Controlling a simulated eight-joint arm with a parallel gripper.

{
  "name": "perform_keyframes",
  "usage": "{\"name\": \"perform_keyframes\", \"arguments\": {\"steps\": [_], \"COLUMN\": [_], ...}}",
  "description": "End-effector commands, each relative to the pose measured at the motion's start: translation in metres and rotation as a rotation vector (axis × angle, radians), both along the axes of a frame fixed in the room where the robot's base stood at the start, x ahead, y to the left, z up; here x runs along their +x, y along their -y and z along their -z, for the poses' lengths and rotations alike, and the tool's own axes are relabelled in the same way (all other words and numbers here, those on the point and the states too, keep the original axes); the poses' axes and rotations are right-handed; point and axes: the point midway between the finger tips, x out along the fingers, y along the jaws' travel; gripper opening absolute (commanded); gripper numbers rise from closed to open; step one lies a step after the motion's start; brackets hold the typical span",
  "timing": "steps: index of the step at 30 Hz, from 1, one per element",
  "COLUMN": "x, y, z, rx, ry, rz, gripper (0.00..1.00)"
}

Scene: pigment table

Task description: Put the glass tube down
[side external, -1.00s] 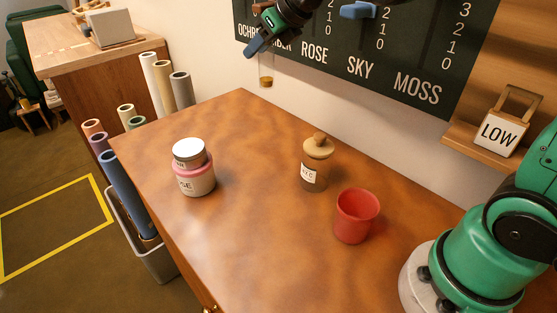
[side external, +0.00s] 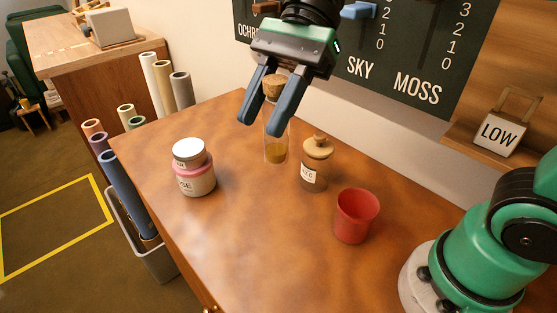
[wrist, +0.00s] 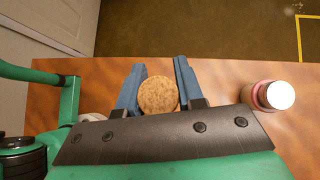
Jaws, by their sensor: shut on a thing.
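The glass tube (side external: 276,146) is clear, has a cork stopper (side external: 272,86) and holds some ochre powder at its bottom. It hangs upright between the blue fingers of my gripper (side external: 262,112), which is shut on it near the top. In the side view it appears in front of the table's back part, left of a lidded jar; whether its base touches the table I cannot tell. In the wrist view the round cork (wrist: 158,96) sits between the two fingers and hides the tube below it.
The wooden table (side external: 240,240) has free room at its front and middle. On it stand a pink-banded jar with a pale lid (side external: 196,170), a brown jar with a wooden lid (side external: 316,165) and a red cup (side external: 356,215). A lettered board (side external: 420,60) is behind.

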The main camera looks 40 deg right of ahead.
Motion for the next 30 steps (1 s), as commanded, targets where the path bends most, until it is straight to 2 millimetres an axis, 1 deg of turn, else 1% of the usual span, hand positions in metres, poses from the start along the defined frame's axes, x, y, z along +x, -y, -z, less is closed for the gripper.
{"name": "perform_keyframes", "arguments": {"steps": [9,18,21,24,30], "x": [0.0,0.0,0.0,0.0,0.0], "y": [0.0,0.0,0.0,0.0,0.0], "z": [0.066,0.123,0.138,0.148,0.159], "rx": [-0.001,-0.002,-0.002,-0.002,-0.002], "ry": [0.0,0.0,0.0,0.0,0.0], "rz": [-0.004,-0.003,-0.002,-0.002,-0.002], "gripper": [0.0,0.0,0.0,0.0,0.0]}}
